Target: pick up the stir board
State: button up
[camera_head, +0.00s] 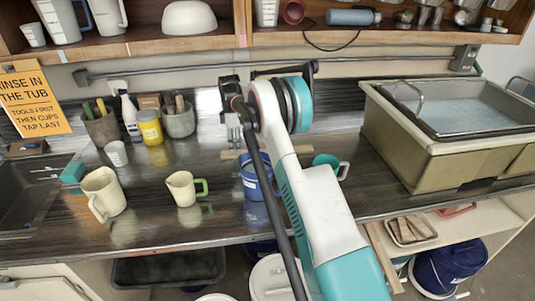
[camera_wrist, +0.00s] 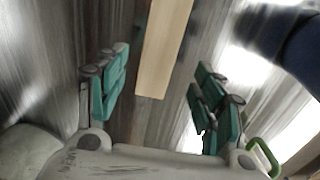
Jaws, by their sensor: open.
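The stir board is a flat strip of pale wood. In the wrist view the stir board (camera_wrist: 164,45) runs from the top edge down to between my fingers, with its near end in sight. In the head view the stir board (camera_head: 230,154) lies on the dark counter, partly hidden behind my arm. My gripper (camera_wrist: 160,75) is open, with teal finger pads on both sides of the board's line. Nothing is held between them. In the head view my gripper (camera_head: 234,130) hangs above the board; the exact gap is hard to tell.
A blue bucket (camera_head: 250,182) stands close by, partly behind my arm. A cream mug with a green handle (camera_head: 182,188) and a cream pitcher (camera_head: 103,192) stand left. A teal mug (camera_head: 327,165) and a tub (camera_head: 400,130) are right. A shelf (camera_head: 180,45) overhangs the back.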

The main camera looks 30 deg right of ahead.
jog(key=f, duration=0.2)
jog(key=f+b, duration=0.1)
jog(key=f, duration=0.1)
jog(key=shift+d+f, duration=0.2)
jog(key=shift+f, duration=0.05)
jog(key=c, duration=1.4)
